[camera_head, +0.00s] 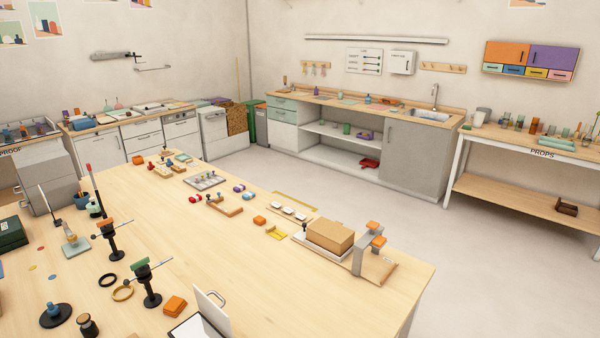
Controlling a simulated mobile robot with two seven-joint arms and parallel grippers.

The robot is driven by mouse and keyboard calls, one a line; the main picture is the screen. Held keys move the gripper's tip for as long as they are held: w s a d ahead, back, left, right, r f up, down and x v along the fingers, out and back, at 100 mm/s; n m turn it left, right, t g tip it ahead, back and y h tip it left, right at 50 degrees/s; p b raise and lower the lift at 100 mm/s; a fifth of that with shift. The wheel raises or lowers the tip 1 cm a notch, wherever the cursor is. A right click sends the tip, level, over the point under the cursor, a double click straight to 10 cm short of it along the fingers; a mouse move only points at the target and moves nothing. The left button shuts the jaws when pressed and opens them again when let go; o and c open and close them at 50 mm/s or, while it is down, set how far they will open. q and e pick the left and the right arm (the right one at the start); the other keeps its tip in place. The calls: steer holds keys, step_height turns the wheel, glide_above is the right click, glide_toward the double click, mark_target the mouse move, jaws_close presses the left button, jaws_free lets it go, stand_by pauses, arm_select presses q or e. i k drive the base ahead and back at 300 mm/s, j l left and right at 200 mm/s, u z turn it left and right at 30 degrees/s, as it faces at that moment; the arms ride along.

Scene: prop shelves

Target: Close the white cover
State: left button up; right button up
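A white cover (212,314) with a grey handle near its top stands raised at the front edge of the wooden table. It tilts up beside a flat white piece with a dark edge (190,327), which is cut off by the bottom of the picture. I cannot see how the two are joined. Neither of my grippers is in view.
The wooden table (200,240) carries an orange block (175,305), black stands (148,285) left of the cover, and a cardboard box (330,236) with a grey frame (368,248) at right. Bare tabletop lies behind the cover. Counters line the walls.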

mark_target(214, 312)
steer(key=u, duration=0.55)
steer(key=l+u, duration=0.55)
steer(key=u, duration=0.2)
steer(key=l+u, duration=0.5)
steer(key=l, duration=0.2)
steer(key=k+l+u, duration=0.15)
steer(key=l, duration=0.15)
steer(key=l+u, duration=0.15)
steer(key=l, duration=0.15)
steer(key=k+l, duration=0.15)
steer(key=l, duration=0.15)
steer(key=k+l, duration=0.1)
steer(key=l, duration=0.2)
steer(key=k+l, duration=0.15)
steer(key=l, duration=0.2)
steer(key=u, duration=0.05)
